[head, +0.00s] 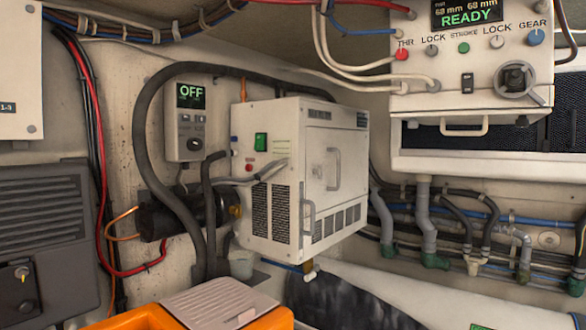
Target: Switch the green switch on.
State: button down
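The green switch (261,142) is a small upright rocker on the left face of a white box-shaped unit (285,125), in the middle of the head view. It is too small to tell which way it is pressed. A small red button (249,167) sits below it. A grey lever-like piece (262,172) crosses in front of that face, below the switch, and leaves the switch uncovered. My gripper is not in view.
A grey controller (191,95) left of the unit reads "OFF". A panel (470,65) at upper right reads "READY" and has several knobs, one green. A thick black hose (143,130) curves left of the unit. An orange case (265,318) stands at the bottom.

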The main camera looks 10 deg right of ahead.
aim_at(259, 139)
jog(key=u, duration=0.55)
jog(key=k, duration=1.35)
jog(key=z, duration=0.05)
jog(key=i, duration=0.9)
jog(key=u, duration=0.25)
